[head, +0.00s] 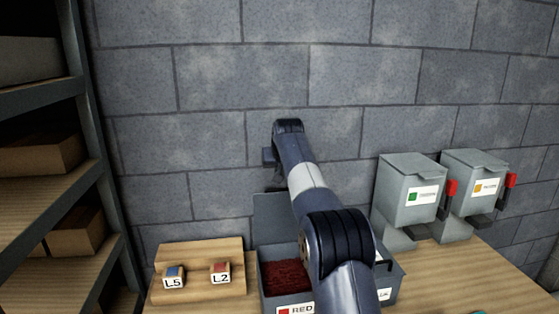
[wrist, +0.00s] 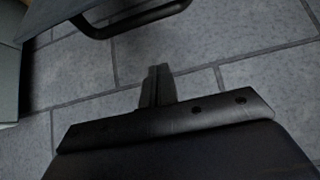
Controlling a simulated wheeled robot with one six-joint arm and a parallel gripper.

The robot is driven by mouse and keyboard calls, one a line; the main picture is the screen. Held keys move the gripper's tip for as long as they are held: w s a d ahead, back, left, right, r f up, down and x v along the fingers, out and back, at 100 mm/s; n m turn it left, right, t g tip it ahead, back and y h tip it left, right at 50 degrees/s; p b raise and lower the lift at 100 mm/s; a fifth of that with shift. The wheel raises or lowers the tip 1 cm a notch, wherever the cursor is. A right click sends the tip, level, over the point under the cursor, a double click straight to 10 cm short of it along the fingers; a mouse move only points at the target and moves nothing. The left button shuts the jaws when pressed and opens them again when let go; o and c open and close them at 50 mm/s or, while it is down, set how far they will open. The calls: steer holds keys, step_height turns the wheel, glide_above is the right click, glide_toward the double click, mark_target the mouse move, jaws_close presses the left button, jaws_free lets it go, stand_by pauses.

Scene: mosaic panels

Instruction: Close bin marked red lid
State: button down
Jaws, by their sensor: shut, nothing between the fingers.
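The bin marked RED (head: 287,308) is a grey box holding dark red bits, on the table at the lower middle of the head view. Its grey lid (head: 270,220) stands raised at the back, so the bin is open. My arm crosses in front of the lid and hides its right part. In the wrist view my gripper (wrist: 158,76) is shut and empty, with the block wall beyond it. A dark curved bar (wrist: 135,27) and a grey panel edge show above it, apart from the fingertips; I cannot tell whether they belong to the lid.
Another grey bin (head: 393,284) with a dark handle is partly hidden right of my arm. Two grey dispensers with red levers (head: 411,190) (head: 475,185) stand at the right. A wooden stand (head: 200,252) holds blocks L5 and L2. Shelves (head: 45,170) rise at the left.

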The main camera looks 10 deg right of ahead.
steer(key=shift+s+f+b, duration=0.2)
steer(key=shift+s+f, duration=0.35)
steer(key=shift+f, duration=0.3)
steer(key=shift+s+f+b, duration=0.15)
steer(key=shift+s+f, duration=0.4)
steer(key=shift+f, duration=0.25)
steer(key=shift+f, duration=0.1)
